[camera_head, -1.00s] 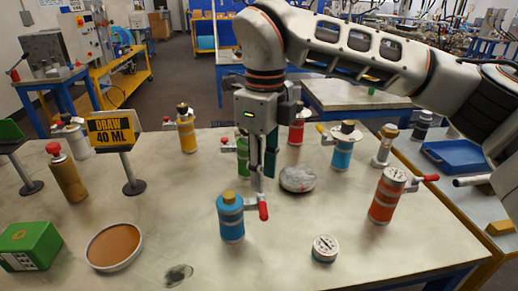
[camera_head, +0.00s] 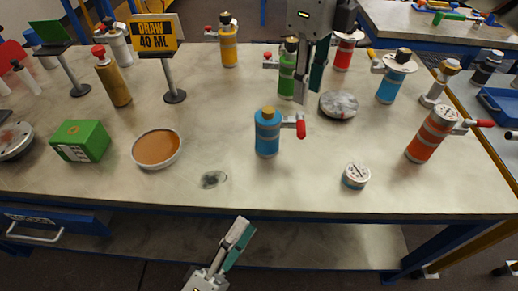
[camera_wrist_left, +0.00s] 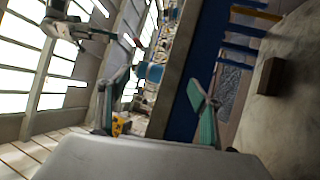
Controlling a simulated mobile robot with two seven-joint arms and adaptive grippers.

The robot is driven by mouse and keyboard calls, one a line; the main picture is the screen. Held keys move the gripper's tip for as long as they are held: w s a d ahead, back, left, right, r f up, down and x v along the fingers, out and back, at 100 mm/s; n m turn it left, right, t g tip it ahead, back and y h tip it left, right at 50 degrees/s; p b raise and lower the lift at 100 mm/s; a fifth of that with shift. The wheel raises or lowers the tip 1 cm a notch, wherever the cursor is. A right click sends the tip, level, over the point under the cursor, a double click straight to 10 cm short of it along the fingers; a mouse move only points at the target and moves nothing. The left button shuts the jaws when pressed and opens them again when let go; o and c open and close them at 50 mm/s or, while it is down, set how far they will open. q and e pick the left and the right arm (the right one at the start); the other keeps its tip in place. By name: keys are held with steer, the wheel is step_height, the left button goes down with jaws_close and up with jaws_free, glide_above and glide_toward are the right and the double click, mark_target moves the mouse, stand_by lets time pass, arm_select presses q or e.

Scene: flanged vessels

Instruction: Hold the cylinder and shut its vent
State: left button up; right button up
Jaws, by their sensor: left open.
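A blue cylinder (camera_head: 267,133) with a brass-coloured cap and a red-handled side lever (camera_head: 299,125) stands upright near the table's front; the red handle hangs down. My right gripper (camera_head: 308,86) is above and behind it, apart from it, with fingers parted and nothing seen between them. It partly covers a green vessel (camera_head: 287,75). My left gripper (camera_head: 246,232) is low in front of the table edge, clear of everything. The left wrist view shows its two fingers (camera_wrist_left: 155,105) spread and empty. Which cylinder is meant cannot be told.
An orange vessel (camera_head: 432,133) with a red lever stands right; a round gauge (camera_head: 356,175) lies at the front. Behind are a grey disc (camera_head: 338,105) and another blue vessel (camera_head: 391,85). A brown-filled dish (camera_head: 157,148), green box (camera_head: 81,141) and "DRAW 40 ML" sign (camera_head: 155,36) stand left.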

arm_select(q)
steer(key=d+r+n+t, duration=0.45)
steer(key=r+n, duration=0.45)
steer(key=r, duration=0.4)
steer(key=n+g+y, duration=0.4)
steer(key=n+y, duration=0.3)
steer(key=n, duration=0.6)
glide_toward(264, 138)
steer(key=w, duration=0.1)
steer(key=w+r, duration=0.1)
steer(key=w, duration=0.3)
steer(key=shift+r, duration=0.35)
steer(key=shift+w+d+f+g, duration=0.35)
steer(key=shift+w+d+g, duration=0.25)
steer(key=shift+g, duration=0.15)
steer(key=shift+x, duration=3.65)
steer(key=c, duration=1.8)
